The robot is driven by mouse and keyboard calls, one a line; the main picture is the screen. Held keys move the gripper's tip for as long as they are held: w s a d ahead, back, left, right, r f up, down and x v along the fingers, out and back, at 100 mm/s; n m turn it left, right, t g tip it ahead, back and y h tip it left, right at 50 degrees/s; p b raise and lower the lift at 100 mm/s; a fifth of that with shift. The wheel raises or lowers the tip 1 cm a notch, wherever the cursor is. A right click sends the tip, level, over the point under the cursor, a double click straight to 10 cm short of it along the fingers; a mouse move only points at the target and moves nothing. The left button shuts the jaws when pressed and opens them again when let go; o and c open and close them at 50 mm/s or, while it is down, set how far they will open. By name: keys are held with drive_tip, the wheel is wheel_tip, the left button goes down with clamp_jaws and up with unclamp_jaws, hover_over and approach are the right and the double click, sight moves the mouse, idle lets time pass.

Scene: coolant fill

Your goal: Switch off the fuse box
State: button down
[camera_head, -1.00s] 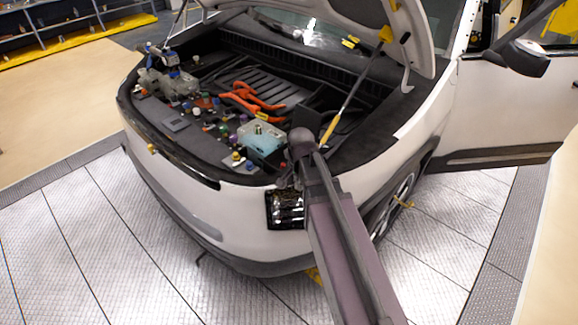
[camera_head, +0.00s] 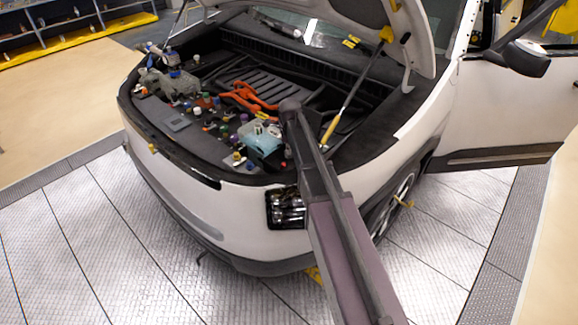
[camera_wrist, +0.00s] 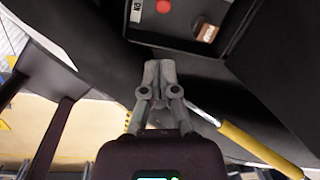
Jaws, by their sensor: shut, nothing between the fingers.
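In the wrist view, a black box-like housing (camera_wrist: 185,42) fills the top. A red round button (camera_wrist: 163,6) and a small brown-and-white part (camera_wrist: 207,31) show in its recess. This looks like the fuse box, but its upper part is cut off by the picture edge. My gripper (camera_wrist: 158,66) is shut and empty, its fingertips just below the housing's near edge in the picture. I cannot tell whether they touch it. In the head view my arm's end is over the right part of the open front bay and hides my gripper.
A hood strut with a yellow sleeve (camera_head: 331,128) stands close right of my arm; it also crosses the lower right of the wrist view (camera_wrist: 254,145). The raised hood (camera_head: 375,30) hangs above. Orange cables (camera_head: 246,96) and a pale blue tank (camera_head: 260,137) lie left.

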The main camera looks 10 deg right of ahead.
sight(283, 166)
drive_tip(key=shift+w, duration=0.25)
drive_tip(key=shift+f, duration=0.15)
drive_tip(key=f+b, duration=0.3)
drive_tip(key=w+f+b, duration=0.1)
drive_tip(key=f+b, duration=0.5)
drive_tip(key=b, duration=0.1)
drive_tip(key=shift+w+d+f, duration=0.15)
drive_tip(key=shift+w+f, duration=0.05)
drive_tip(key=shift+f, duration=0.05)
idle(0.5)
idle(0.3)
drive_tip(key=shift+a, duration=0.2)
drive_tip(key=shift+d, duration=0.35)
drive_tip(key=shift+w, duration=0.1)
